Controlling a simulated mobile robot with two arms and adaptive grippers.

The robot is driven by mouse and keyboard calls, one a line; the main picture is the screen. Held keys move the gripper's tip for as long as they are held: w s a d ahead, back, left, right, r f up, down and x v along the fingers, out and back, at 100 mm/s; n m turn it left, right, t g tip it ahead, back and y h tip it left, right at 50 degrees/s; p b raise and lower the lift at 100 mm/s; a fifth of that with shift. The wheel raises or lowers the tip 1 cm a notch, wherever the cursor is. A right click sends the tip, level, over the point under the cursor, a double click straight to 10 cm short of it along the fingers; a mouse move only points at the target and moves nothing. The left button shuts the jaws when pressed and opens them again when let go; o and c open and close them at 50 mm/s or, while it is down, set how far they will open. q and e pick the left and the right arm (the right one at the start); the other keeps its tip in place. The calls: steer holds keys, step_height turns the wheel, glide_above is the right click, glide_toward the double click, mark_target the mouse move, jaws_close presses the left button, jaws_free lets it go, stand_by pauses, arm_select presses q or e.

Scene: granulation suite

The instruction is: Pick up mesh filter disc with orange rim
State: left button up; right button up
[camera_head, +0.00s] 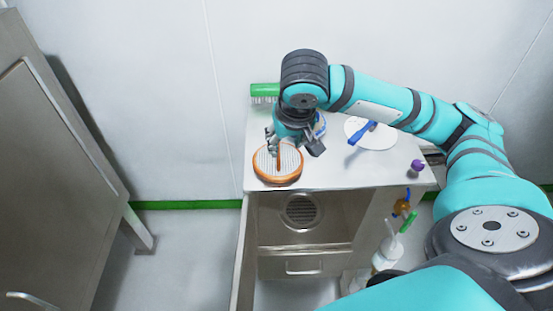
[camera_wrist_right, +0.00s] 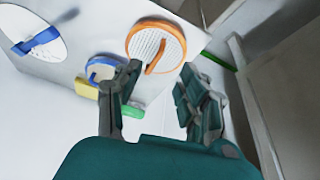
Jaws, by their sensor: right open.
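The mesh filter disc with orange rim (camera_head: 266,168) lies on the white counter top at its left front corner. It has a pale mesh face and an orange bar handle across it. In the right wrist view the disc (camera_wrist_right: 138,44) shows beyond the fingertips, with its handle upright between them. My right gripper (camera_head: 292,148) is open and empty, above the back right part of the disc. In the wrist view its two fingers (camera_wrist_right: 160,80) are spread wide, apart from the rim. My left gripper is not in view.
A green brush (camera_head: 264,90) lies behind the disc. A white disc with a blue handle (camera_head: 384,139) and a purple-topped item (camera_head: 417,166) are to the right. A blue-rimmed disc (camera_wrist_right: 97,65) and a yellow item (camera_wrist_right: 86,88) lie near my gripper. A steel cabinet (camera_head: 50,150) stands left.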

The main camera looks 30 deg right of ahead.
glide_toward(289, 164)
steer(key=a, duration=0.1)
steer(key=w+a, duration=0.1)
steer(key=shift+a+f+b, duration=0.2)
steer(key=shift+a+b, duration=0.1)
steer(key=shift+a, duration=0.05)
steer(key=shift+x, duration=3)
steer(key=shift+s+a, duration=0.1)
steer(key=shift+a, duration=0.05)
jaws_close()
